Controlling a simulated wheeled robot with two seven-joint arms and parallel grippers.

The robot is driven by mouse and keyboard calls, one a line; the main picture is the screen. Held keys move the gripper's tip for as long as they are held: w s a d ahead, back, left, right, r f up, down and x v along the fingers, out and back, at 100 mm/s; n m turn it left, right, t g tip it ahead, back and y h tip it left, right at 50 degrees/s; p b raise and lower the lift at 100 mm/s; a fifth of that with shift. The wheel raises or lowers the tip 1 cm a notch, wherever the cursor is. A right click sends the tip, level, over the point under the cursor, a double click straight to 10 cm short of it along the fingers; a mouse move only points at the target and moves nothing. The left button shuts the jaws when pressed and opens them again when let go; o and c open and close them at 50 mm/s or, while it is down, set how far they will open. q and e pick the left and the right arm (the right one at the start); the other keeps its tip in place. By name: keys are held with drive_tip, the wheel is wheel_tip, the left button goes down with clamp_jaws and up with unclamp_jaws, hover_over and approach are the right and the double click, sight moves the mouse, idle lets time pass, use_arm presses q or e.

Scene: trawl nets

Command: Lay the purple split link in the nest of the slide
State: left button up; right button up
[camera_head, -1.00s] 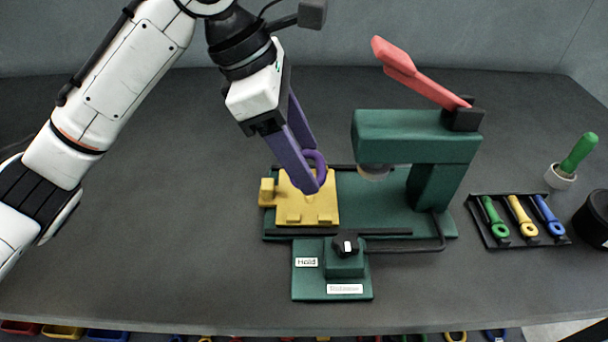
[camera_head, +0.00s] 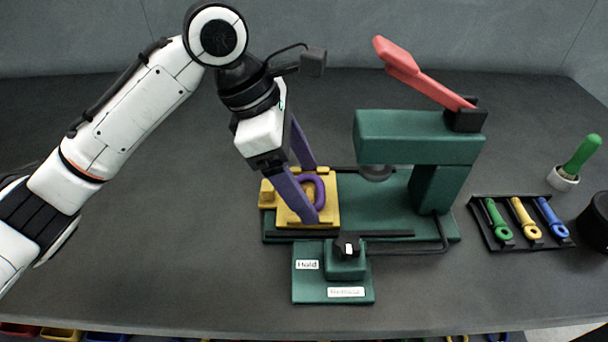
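The purple split link (camera_head: 319,187) lies on the yellow slide (camera_head: 328,212), at its nest. Part of the link is hidden behind my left gripper's near finger, so I cannot tell exactly how it is seated. My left gripper (camera_head: 315,193) comes down from the upper left. Its two purple fingers are apart, one on the far side of the link and one on the near side. It appears open around the link. My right gripper is not in view.
A green press (camera_head: 415,137) with a raised red lever (camera_head: 413,73) stands right of the slide. In front is a green control block (camera_head: 309,284) with a black knob (camera_head: 346,246). A black tray (camera_head: 482,227) of coloured tools is at right. The table's left is clear.

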use_arm(q)
drive_tip(key=p+v, duration=0.1)
drive_tip(key=v, duration=1.1)
drive_tip(key=shift+r, duration=0.2)
